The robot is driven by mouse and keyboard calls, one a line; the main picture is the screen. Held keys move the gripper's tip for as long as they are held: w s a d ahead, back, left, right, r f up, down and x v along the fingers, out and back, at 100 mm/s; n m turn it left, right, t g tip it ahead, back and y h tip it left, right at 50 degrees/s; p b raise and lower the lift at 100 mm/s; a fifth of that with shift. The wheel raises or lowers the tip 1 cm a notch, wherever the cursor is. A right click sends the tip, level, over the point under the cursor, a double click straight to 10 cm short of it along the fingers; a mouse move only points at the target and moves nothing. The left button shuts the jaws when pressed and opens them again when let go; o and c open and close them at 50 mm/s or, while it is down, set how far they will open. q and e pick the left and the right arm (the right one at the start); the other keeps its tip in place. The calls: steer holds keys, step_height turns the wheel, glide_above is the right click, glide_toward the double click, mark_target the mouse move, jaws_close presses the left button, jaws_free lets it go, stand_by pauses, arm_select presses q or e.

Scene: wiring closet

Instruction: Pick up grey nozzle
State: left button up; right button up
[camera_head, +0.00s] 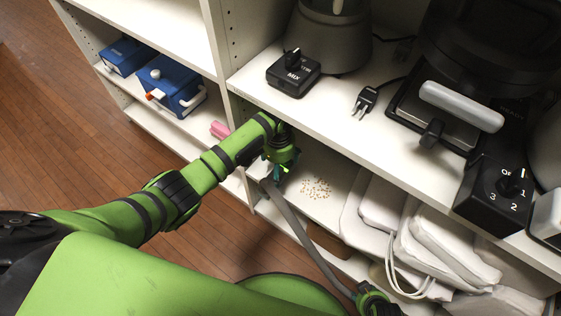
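A long grey tube, which looks like the grey nozzle (300,232), runs slantwise from the lower shelf's edge down to the bottom of the picture. My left arm reaches in from the left, and its gripper (272,176) is at the upper end of the tube. The fingers are small and partly hidden there, so I cannot tell whether they close on it. A green and black part, apparently my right gripper (371,298), is at the tube's lower end at the bottom edge. Its fingers do not show clearly.
Small tan crumbs (317,187) lie on the lower shelf (336,165), beside white folded items (430,245). The upper shelf (330,112) holds a black MIX control box (293,74), a plug (366,101) and black appliances. Blue boxes (170,84) and a pink item (220,130) sit left.

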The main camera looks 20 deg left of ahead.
arm_select(q)
steer(key=shift+w+f, duration=0.2)
steer(key=shift+w, duration=0.15)
steer(key=shift+w+f, duration=0.1)
steer(key=shift+f, duration=0.2)
steer(key=f+b, duration=0.1)
steer(key=f, duration=0.2)
steer(key=s+f+b, duration=0.1)
steer(key=f, duration=0.1)
steer(key=shift+f+b, duration=0.15)
steer(key=shift+b, duration=0.2)
steer(key=shift+w+f, duration=0.1)
steer(key=shift+f, duration=0.3)
steer(key=c, duration=1.5)
arm_select(e)
steer(key=shift+s+a+r+g, duration=0.2)
steer(key=shift+r+g, duration=0.1)
steer(key=shift+r, duration=0.2)
steer(key=shift+s+a+r+g, duration=0.1)
steer(key=shift+s+r+g, duration=0.15)
steer(key=shift+r, duration=0.2)
arm_select(q)
steer(key=shift+r, duration=0.1)
